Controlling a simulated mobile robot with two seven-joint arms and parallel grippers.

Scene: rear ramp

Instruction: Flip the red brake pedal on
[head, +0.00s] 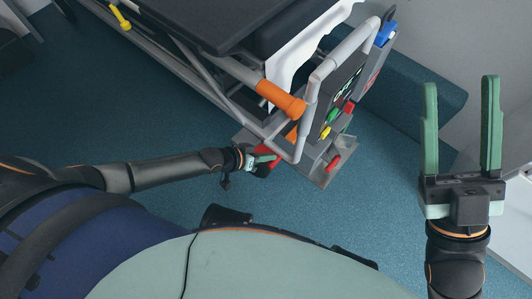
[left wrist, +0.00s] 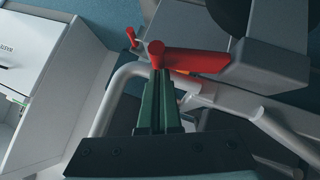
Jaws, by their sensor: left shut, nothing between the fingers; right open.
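The red brake pedal (left wrist: 195,60) is a red bar with a rounded end low on the grey bed frame, in the left wrist view. In the head view it is mostly hidden by my left gripper (head: 265,160). My left gripper is shut and empty. Its green fingertips (left wrist: 157,76) are at the pedal's rounded left end in the left wrist view; I cannot tell whether they touch it. My right gripper (head: 460,85) is open and empty, raised at the right of the head view, far from the pedal.
The wheeled bed has a grey push rail (head: 312,95), an orange handle (head: 280,100) and a control panel (head: 340,98) above the pedal area. Another small red part (head: 334,163) sits on the grey base to the right. Blue floor (head: 130,115) is clear at left.

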